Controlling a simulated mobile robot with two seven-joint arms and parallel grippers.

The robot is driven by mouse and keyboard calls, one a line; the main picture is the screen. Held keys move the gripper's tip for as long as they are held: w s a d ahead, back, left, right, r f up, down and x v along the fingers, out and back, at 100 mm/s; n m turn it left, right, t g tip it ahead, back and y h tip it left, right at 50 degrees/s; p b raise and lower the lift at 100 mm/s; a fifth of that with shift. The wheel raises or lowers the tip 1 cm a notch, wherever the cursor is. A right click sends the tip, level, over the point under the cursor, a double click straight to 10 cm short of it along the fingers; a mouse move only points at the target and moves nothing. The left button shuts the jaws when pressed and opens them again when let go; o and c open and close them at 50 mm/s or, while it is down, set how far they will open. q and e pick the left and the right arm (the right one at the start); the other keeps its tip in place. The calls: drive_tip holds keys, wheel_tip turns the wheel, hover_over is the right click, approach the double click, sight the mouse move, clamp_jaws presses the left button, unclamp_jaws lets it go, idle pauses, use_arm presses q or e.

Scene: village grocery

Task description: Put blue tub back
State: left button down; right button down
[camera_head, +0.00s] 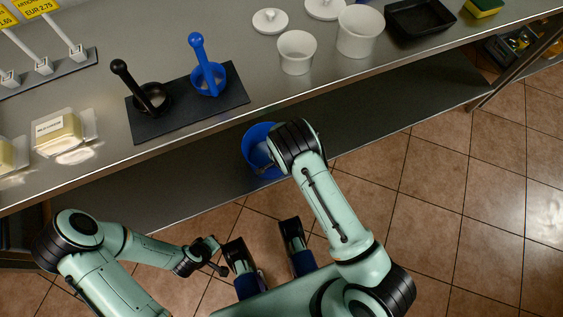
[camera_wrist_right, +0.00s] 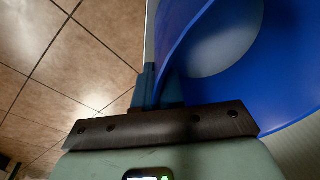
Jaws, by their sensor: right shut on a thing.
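The blue tub (camera_head: 259,139) is in front of the counter edge, over the lower shelf, in the head view. I cannot tell whether it rests on that shelf or hangs above it. My right gripper (camera_head: 264,169) is shut on the tub's wall, partly hidden by my wrist. In the right wrist view the blue tub (camera_wrist_right: 285,75) fills the upper right, and the gripper fingers (camera_wrist_right: 158,88) pinch its rim. My left gripper (camera_head: 214,257) is low on the left, above the floor, open and empty.
The lower shelf (camera_head: 400,110) is bare to the right. Tiled floor (camera_head: 440,200) is clear.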

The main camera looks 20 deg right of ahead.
use_arm(q)
drive_tip(key=shift+w+a+f, duration=0.1)
drive_tip(key=shift+w, duration=0.05)
use_arm(e)
drive_tip(key=shift+w, duration=0.2)
drive_tip(key=c, duration=1.2)
unclamp_jaws()
drive_tip(key=shift+s+f, duration=0.1)
drive_tip(key=shift+s, duration=0.05)
drive_tip(key=shift+c, duration=0.2)
